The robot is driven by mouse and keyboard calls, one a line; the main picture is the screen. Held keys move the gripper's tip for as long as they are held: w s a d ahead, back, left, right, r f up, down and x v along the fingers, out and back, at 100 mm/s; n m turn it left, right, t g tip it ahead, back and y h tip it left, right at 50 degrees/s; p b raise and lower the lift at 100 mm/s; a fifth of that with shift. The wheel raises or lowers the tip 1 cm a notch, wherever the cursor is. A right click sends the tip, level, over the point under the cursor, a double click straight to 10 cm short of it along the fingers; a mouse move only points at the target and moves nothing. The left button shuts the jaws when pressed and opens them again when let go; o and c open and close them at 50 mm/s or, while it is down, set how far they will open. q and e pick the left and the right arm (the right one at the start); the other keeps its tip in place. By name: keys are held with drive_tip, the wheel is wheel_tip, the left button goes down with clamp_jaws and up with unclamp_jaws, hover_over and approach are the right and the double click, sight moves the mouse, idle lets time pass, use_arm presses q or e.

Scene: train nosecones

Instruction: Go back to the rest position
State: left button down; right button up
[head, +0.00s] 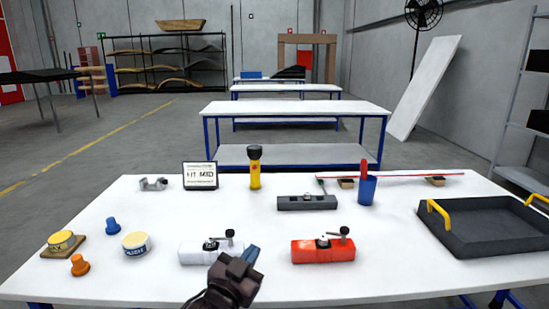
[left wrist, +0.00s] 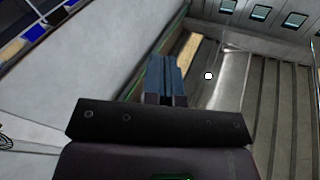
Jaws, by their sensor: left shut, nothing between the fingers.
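My left gripper (head: 248,256) shows at the bottom middle of the head view, in front of the white table, with its blue-grey fingers pointing up and right. It is shut and empty. In the left wrist view its closed fingers (left wrist: 166,80) stand together, with walls and a striped grey surface behind them. A white nosecone block (head: 200,252) with a black clamp on top sits just behind and left of the gripper, partly hidden by it. A red nosecone block (head: 322,251) with a black clamp sits to the right. My right gripper is not in view.
The table (head: 390,280) also holds a dark tray (head: 480,240) with yellow handles, a grey block (head: 307,203), a blue cup (head: 366,190), a yellow flashlight (head: 255,170), a sign (head: 200,176), tins and small knobs. The front right of the table is clear.

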use_arm(q)
drive_tip(key=s+a+f+n+g+y, duration=0.1)
drive_tip(key=s+a+f+n+y, duration=0.35)
drive_tip(key=a+f, duration=0.6)
drive_tip(key=s+a+f+n+g+y, duration=0.1)
drive_tip(key=s+a+f+g+y, duration=0.1)
drive_tip(key=s+a+f, duration=0.4)
drive_tip(key=s+a+f+n+g+y, duration=0.1)
drive_tip(key=s+a+f, duration=0.5)
drive_tip(key=s+f, duration=0.6)
drive_tip(key=s+g+y, duration=0.1)
drive_tip(key=s+g, duration=0.1)
drive_tip(key=s, duration=0.2)
drive_tip(key=shift+a+n, duration=0.15)
drive_tip(key=shift+n, duration=0.2)
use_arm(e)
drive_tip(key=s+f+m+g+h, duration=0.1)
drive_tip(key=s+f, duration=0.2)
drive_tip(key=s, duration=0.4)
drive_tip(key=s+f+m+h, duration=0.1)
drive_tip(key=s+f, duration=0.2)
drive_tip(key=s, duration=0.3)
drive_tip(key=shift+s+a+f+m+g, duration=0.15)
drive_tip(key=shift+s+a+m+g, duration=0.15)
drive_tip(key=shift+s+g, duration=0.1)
